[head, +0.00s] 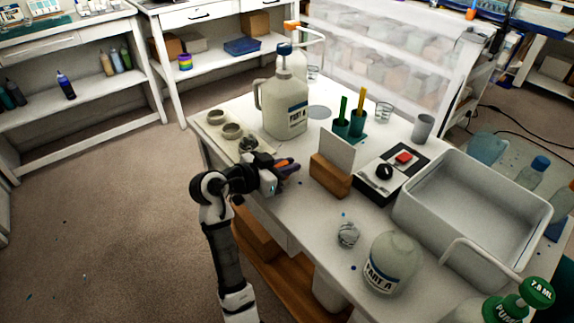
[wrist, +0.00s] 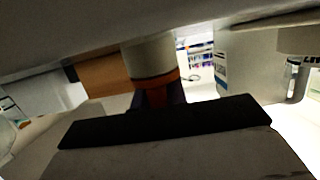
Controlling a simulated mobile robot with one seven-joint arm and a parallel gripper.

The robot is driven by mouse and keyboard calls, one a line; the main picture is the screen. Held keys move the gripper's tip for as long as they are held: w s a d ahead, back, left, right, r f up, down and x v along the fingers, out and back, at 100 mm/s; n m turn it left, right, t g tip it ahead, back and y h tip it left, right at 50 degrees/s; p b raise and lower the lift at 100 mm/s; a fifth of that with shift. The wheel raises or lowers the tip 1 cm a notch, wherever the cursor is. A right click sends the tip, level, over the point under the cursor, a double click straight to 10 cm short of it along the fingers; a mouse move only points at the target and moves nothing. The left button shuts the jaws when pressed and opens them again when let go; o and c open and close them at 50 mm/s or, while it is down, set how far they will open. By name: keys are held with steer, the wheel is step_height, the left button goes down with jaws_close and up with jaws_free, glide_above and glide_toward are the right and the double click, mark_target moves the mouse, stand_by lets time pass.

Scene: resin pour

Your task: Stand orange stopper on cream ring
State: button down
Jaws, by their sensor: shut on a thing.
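My gripper (head: 287,168) is at the near left part of the white table, held low near the tabletop. Its dark fingers are shut on the orange stopper (head: 282,163), of which only a small part shows. In the wrist view the orange stopper (wrist: 160,83) shows between the dark fingertips, with a cream cylindrical shape (wrist: 149,55) directly against it in the picture. I cannot tell whether that shape is part of the stopper or something behind it. Several small round cups or rings stand on a pale mat left of the gripper; which one is the cream ring is unclear.
A large pump jug (head: 285,105) stands behind the gripper. A wooden block with a white card (head: 330,178) is close on the right. A scale (head: 388,174), a grey tub (head: 470,205) and a second jug (head: 390,262) stand farther right. Tabletop around the gripper is narrow.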

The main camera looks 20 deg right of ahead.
steer(key=c, duration=1.3)
jaws_free()
steer(key=shift+c, duration=0.2)
steer(key=shift+a, duration=0.1)
steer(key=b+v, duration=0.2)
steer(key=v, duration=1.1)
steer(key=r+p, duration=0.3)
steer(key=r, duration=0.2)
steer(key=shift+s+a+r+p, duration=0.15)
steer(key=shift+a+r+p, duration=0.1)
steer(key=shift+p, duration=0.15)
